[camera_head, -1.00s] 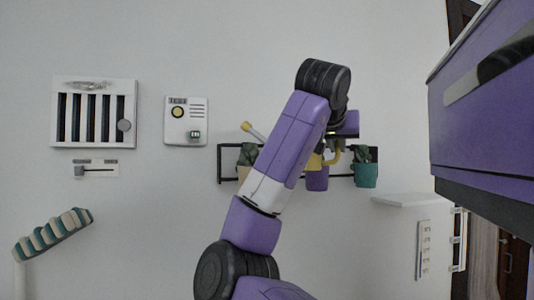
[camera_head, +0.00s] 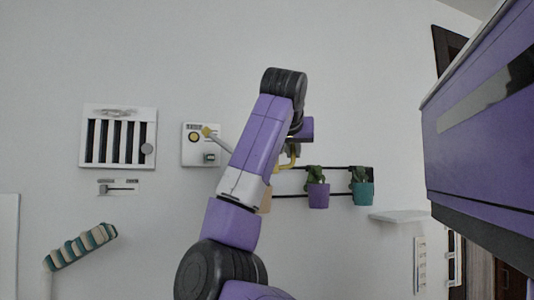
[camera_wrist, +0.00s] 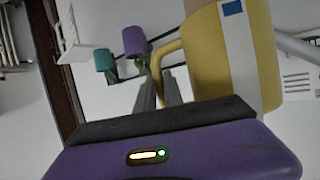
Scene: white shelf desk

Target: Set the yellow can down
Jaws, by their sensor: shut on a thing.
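The yellow can (camera_wrist: 208,55) is a watering can with a curved handle, a white band and a small blue patch. In the wrist view it fills the upper right, close to the camera. My gripper (camera_wrist: 160,92) is shut on its handle and holds it in the air. In the head view my arm hides most of the can. Its handle (camera_head: 291,164) shows right of the arm and its spout (camera_head: 208,133) shows left of it, in front of the wall panel. The fingertips are mostly hidden in the head view.
A black wall rack (camera_head: 335,167) holds a purple pot (camera_head: 318,196) and a teal pot (camera_head: 362,193) with plants. A small white shelf (camera_head: 398,216) is right of it. A purple cabinet (camera_head: 485,150) fills the right side. A barred box (camera_head: 118,137) hangs at left.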

